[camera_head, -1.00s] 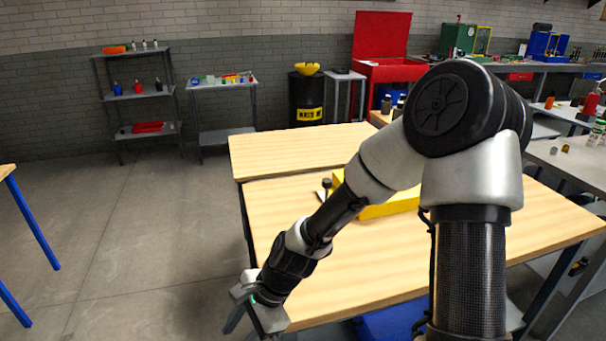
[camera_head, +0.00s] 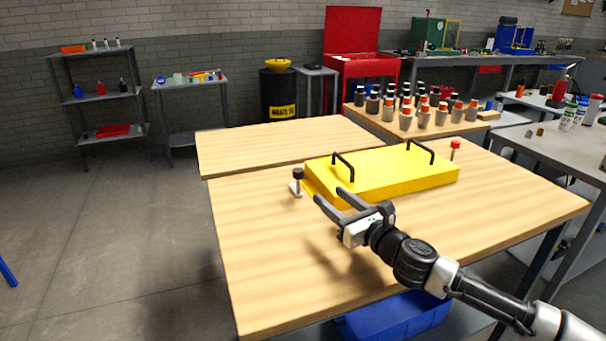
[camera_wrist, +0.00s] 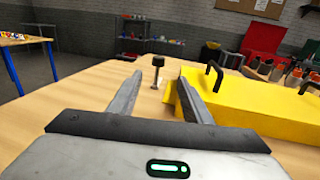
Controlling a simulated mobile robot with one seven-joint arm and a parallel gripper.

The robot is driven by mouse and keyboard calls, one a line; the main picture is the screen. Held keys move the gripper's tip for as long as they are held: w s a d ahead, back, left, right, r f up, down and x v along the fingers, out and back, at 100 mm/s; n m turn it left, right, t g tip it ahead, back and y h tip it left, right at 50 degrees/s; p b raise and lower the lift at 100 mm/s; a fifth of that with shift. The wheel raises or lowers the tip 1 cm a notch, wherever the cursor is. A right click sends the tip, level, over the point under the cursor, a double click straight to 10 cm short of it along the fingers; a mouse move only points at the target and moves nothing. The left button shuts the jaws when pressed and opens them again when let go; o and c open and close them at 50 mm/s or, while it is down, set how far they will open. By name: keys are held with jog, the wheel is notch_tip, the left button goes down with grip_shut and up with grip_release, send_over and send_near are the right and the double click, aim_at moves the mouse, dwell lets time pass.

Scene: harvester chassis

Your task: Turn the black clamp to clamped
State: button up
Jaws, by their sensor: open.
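The black clamp (camera_head: 297,180) stands upright on a small pale base on the wooden table, beside the left end of the yellow chassis cover (camera_head: 400,177). A clamp with a red knob (camera_head: 455,147) stands at the cover's far right corner. My gripper (camera_head: 329,195) is open and empty above the table, in front of the cover's left end, its fingers pointing toward the black clamp. In the wrist view the black clamp (camera_wrist: 158,70) shows beyond the fingers, between their tips (camera_wrist: 155,85) and apart from them. The yellow cover (camera_wrist: 235,100) lies just right of the right finger.
The cover has two black handles (camera_head: 344,167) standing up near my gripper's side and farther right. Several orange-capped bottles (camera_head: 424,115) stand on a side table behind. A blue bin (camera_head: 400,315) is below the table. The table's front left is clear.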

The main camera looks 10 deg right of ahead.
aim_at(301, 174)
jog(key=b+x, duration=0.2)
jog(key=x, duration=1.4)
jog(key=shift+w+a+b, duration=0.15)
jog(key=shift+a+b, duration=0.05)
jog(key=shift+b, duration=0.15)
jog(key=c, duration=1.1)
jog(key=shift+o, duration=0.2)
